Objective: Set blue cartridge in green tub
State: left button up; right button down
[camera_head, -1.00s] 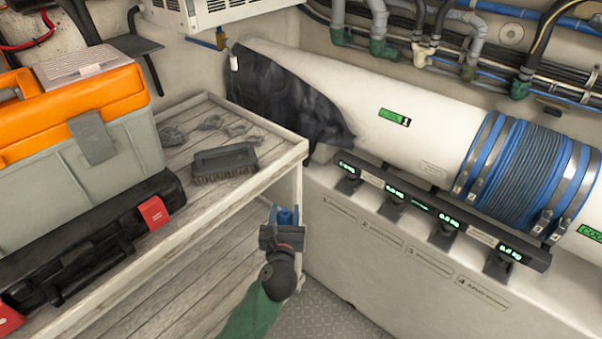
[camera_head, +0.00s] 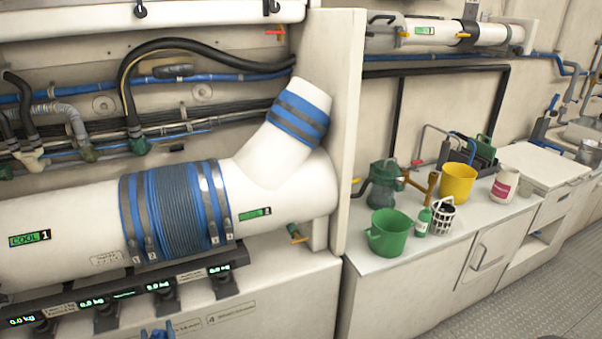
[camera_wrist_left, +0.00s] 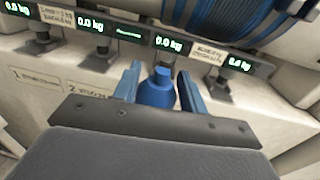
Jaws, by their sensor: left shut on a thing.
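The blue cartridge (camera_wrist_left: 157,91) stands between the two blue fingers of my left gripper (camera_wrist_left: 158,85) in the left wrist view, its narrow neck pointing away from the wrist. The gripper is shut on it. In the head view only the blue tips of my left gripper (camera_head: 158,331) show at the bottom edge, in front of the white cabinet; I cannot tell the cartridge from the fingers there. The green tub (camera_head: 388,236) stands upright on the white counter at the right, well to the right of my left gripper. My right gripper is not in view.
A small green bottle (camera_head: 423,222), a white basket (camera_head: 441,218), a yellow bucket (camera_head: 457,184) and a green-topped device (camera_head: 384,185) stand close around the tub. A white upright panel (camera_head: 350,130) separates the counter (camera_head: 375,262) from the large pipe (camera_head: 75,230).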

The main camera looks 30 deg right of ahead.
aim_at(390, 250)
jog(key=k+l+z, duration=0.2)
jog(key=l+z, duration=0.2)
jog(key=l, duration=0.3)
jog(key=k+l+z, duration=0.1)
jog(key=l+z, duration=0.3)
jog(key=l, duration=0.35)
jog(key=l+z, duration=0.4)
jog(key=l, duration=0.35)
